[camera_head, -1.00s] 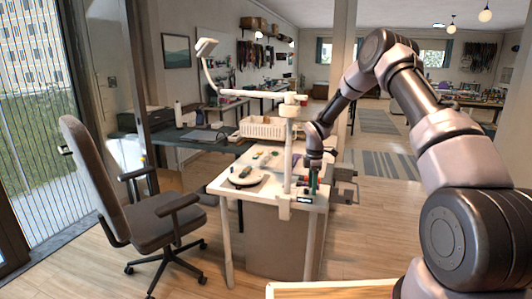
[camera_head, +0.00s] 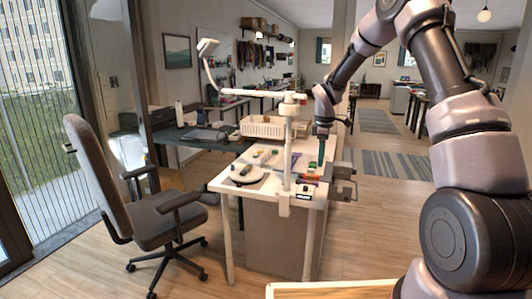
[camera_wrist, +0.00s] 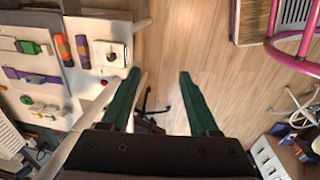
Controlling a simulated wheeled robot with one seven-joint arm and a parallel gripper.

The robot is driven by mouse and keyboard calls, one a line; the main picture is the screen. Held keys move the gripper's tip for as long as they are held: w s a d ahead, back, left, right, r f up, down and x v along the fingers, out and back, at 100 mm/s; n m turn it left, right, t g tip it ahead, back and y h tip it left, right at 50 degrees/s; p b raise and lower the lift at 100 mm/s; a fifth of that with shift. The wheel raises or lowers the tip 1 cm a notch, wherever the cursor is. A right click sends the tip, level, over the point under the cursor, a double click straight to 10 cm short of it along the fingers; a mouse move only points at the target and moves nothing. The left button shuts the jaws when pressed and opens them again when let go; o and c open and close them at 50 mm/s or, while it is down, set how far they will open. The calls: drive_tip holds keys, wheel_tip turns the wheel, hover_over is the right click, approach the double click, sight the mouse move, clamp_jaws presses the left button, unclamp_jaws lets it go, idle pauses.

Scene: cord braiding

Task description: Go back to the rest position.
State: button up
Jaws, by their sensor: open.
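My gripper (camera_head: 322,163) is above the right side of the white worktable in the head view, with its green fingers pointing down. In the wrist view my gripper (camera_wrist: 159,76) is open, its two green fingers well apart. Only wood floor and part of a dark chair base show between them, so it is empty. The white worktable (camera_wrist: 85,90) lies at the left of the wrist view. An orange piece (camera_wrist: 63,47) and a purple piece lie side by side near its edge. A green-and-grey piece (camera_wrist: 30,47) lies further left.
A white post (camera_head: 288,160) with a horizontal arm stands at the table's front. A dark office chair (camera_head: 150,215) stands left of it. A white basket (camera_head: 262,127) is behind. Open floor (camera_head: 385,215) lies to the right. A pink tubular frame (camera_wrist: 275,40) shows in the wrist view.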

drive_tip(key=s+d+r+m+t, duration=0.15)
drive_tip(key=s+r+m, duration=0.25)
drive_tip(key=s+r, duration=0.5)
drive_tip(key=s+d+r+m+t, duration=0.15)
drive_tip(key=s+r+m, duration=0.4)
drive_tip(key=r, duration=0.65)
drive_tip(key=s+r+m+t+y, duration=0.1)
drive_tip(key=s+m, duration=0.3)
drive_tip(key=s, duration=0.7)
drive_tip(key=s+d+r+m+t+y, duration=0.1)
drive_tip(key=s+r+m, duration=0.3)
drive_tip(key=s, duration=0.6)
drive_tip(key=shift+s+r+m+t, duration=0.2)
drive_tip(key=shift+s+m+t, duration=0.25)
drive_tip(key=shift+m, duration=0.2)
